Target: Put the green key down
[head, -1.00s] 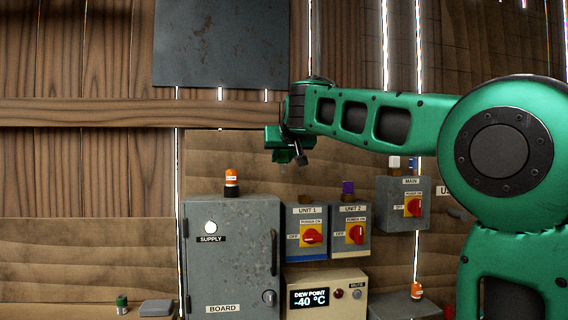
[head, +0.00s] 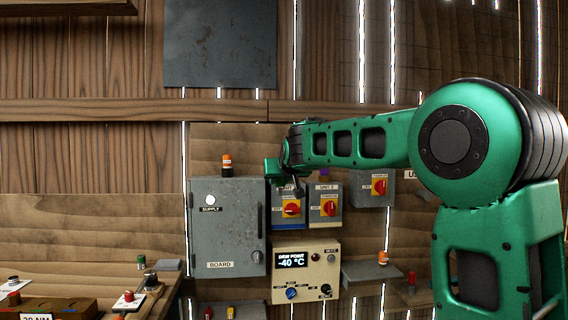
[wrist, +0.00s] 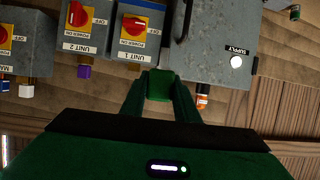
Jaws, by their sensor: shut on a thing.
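My gripper (wrist: 160,96) is shut on the green key (wrist: 160,84), which shows as a green block between the two fingers in the wrist view. In the head view my gripper (head: 285,182) hangs in front of the upper part of the UNIT 1 box (head: 289,216). The key cannot be told apart from the green fingers there. The wrist view is upside down; in it the key lies in front of the top edges of the UNIT 1 box (wrist: 143,45) and the grey BOARD cabinet (wrist: 215,40).
A purple key (head: 323,173) stands on the UNIT 2 box (head: 325,218). An orange key (head: 227,160) stands on the BOARD cabinet (head: 227,225). Below are the dew point panel (head: 306,272), a grey shelf (head: 370,272) with an orange-topped item, and a cluttered bench at lower left.

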